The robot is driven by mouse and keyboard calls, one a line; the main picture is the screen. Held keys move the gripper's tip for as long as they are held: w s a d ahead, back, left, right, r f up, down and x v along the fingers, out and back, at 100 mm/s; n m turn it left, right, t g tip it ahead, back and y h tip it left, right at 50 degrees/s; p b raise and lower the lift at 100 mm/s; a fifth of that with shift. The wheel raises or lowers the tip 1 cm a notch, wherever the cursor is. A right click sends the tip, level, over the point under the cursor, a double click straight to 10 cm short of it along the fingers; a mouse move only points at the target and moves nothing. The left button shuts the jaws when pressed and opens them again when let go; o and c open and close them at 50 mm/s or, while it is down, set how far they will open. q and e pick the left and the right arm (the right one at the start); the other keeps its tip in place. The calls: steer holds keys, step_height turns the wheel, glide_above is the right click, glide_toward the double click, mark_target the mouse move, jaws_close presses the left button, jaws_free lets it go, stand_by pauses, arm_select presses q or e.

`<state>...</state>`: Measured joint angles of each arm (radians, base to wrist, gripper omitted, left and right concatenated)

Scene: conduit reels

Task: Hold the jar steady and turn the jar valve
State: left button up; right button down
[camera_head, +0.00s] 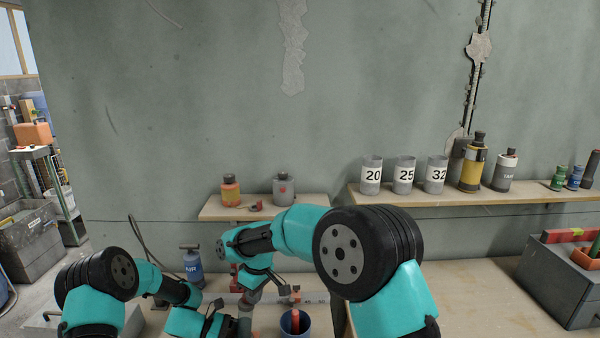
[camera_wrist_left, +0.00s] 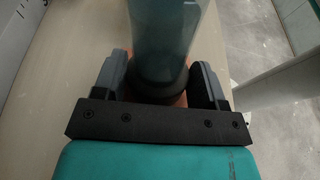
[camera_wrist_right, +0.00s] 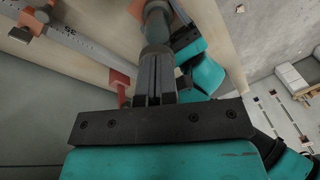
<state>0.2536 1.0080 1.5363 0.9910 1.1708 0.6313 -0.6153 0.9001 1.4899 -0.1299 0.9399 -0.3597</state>
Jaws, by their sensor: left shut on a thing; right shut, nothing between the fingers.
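The jar (camera_wrist_left: 165,35) is a grey-blue cylinder with a dark lower collar above an orange base (camera_wrist_left: 172,99). My left gripper (camera_wrist_left: 160,85) is shut around its lower part, one finger on each side. In the head view the jar is mostly hidden behind my arms. My right gripper (camera_wrist_right: 155,55) is shut with nothing between its fingers. Its fingertips point at the end of the grey jar (camera_wrist_right: 156,25) in the right wrist view. I cannot tell whether they touch it. The valve does not show clearly.
A blue cup (camera_head: 296,325) with a red-handled item stands beside the jar. A blue AIR pump (camera_head: 193,266) stands at the left. A ruler-like bar (camera_wrist_right: 75,38) with red-orange clamps lies on the bench. Shelves behind hold numbered cups (camera_head: 403,175) and bottles. A grey toolbox (camera_head: 555,285) stands right.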

steer(key=shift+w+a+f, duration=0.25)
steer(key=shift+a+f, duration=0.05)
steer(key=shift+f, duration=0.35)
stand_by(0.9)
steer(key=shift+w+d+f, duration=0.1)
steer(key=shift+w+d, duration=0.2)
steer(key=shift+w, duration=0.15)
stand_by(0.7)
steer(key=shift+d, duration=0.15)
steer(key=shift+s+d, duration=0.1)
steer(key=shift+d, duration=0.15)
stand_by(0.4)
step_height(320, 180, up, 6)
steer(key=shift+w+d+r, duration=0.2)
steer(key=shift+w+d, duration=0.05)
steer(key=shift+w, duration=0.2)
steer(key=shift+d+r, duration=0.1)
